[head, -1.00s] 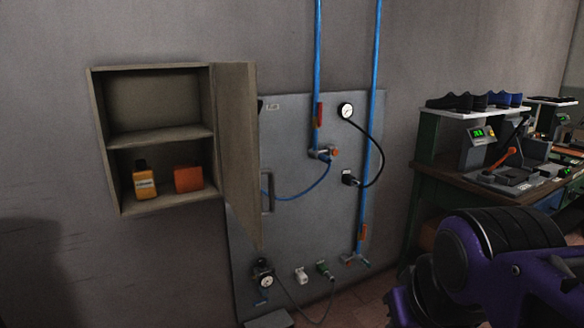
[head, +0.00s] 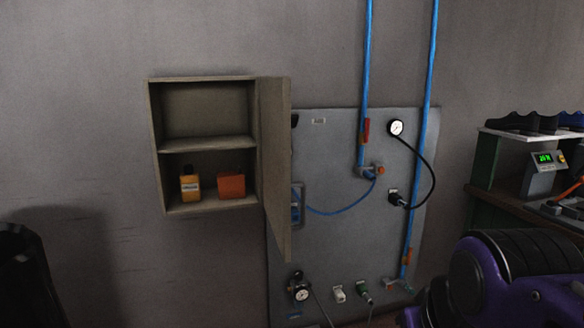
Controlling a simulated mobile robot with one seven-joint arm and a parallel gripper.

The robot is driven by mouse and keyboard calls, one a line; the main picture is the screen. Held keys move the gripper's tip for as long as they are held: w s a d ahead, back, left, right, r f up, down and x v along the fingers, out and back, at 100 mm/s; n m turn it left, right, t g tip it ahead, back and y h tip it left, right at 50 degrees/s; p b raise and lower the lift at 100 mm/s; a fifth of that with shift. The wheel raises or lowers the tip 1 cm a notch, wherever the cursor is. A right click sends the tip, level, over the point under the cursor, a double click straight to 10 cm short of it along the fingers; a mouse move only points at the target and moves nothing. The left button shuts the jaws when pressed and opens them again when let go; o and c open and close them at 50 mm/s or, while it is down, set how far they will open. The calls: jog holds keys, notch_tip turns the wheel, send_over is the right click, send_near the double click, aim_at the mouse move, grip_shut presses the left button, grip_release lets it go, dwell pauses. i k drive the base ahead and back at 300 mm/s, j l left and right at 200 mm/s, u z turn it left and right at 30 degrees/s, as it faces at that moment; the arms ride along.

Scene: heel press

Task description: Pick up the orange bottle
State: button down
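The orange bottle (head: 190,187) has a dark cap and a pale label. It stands upright on the lower shelf of an open wall cabinet (head: 154,140), at the left of that compartment. A red-orange box (head: 231,185) stands to its right, a small gap apart. My purple and black arm shows at the lower right, well away from the cabinet. My gripper's fingers are not in view.
The cabinet door (head: 275,165) stands open on the right side. A grey panel (head: 340,240) with blue pipes, a gauge (head: 396,128) and hoses is to its right. A bench with a machine (head: 543,174) and shoes stands at the far right. A dark object (head: 25,270) is at the lower left.

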aim_at(189, 181)
jog(key=i+l+u, duration=0.1)
jog(key=l+u, duration=1)
jog(key=l, duration=0.2)
